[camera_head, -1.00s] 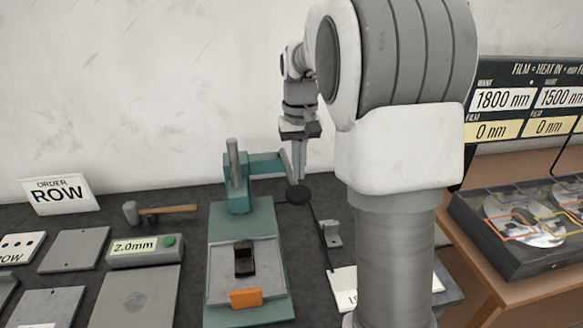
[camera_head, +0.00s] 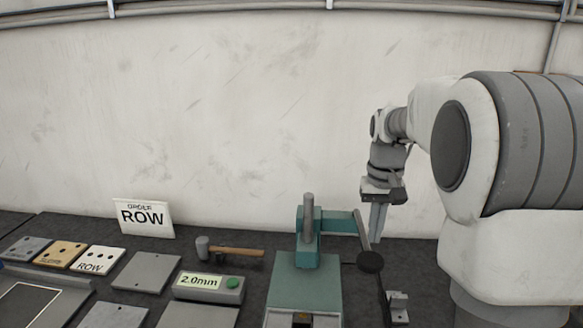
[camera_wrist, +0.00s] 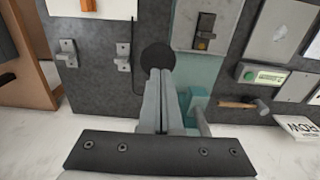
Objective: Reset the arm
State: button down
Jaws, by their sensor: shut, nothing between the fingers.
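My gripper (camera_head: 377,222) hangs from my arm in the right part of the head view, fingers pointing down and pressed together. It holds nothing. In the wrist view its closed fingers (camera_wrist: 160,85) reach up the middle, overlapping the teal press in the picture. In the head view the teal press (camera_head: 308,255) stands just left of my gripper, and its lever ends in a round black knob (camera_head: 370,262) below the fingertips. Whether the fingers touch the lever cannot be told.
The wall is behind; the air above the bench's left is clear.

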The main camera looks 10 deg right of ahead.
jog(key=s+a+r+n+t, duration=0.1)
jog(key=s+a+r, duration=0.2)
jog(key=s, duration=0.3)
jog(key=s+a+r+t, duration=0.2)
jog(key=s+a+r, duration=0.1)
jog(key=s, duration=0.2)
jog(key=s+a+f+n+t, duration=0.1)
jog(key=s+a+f+t, duration=0.1)
jog(key=s, duration=1)
jog(key=shift+a+f, duration=0.35)
jog(key=shift+a, duration=0.35)
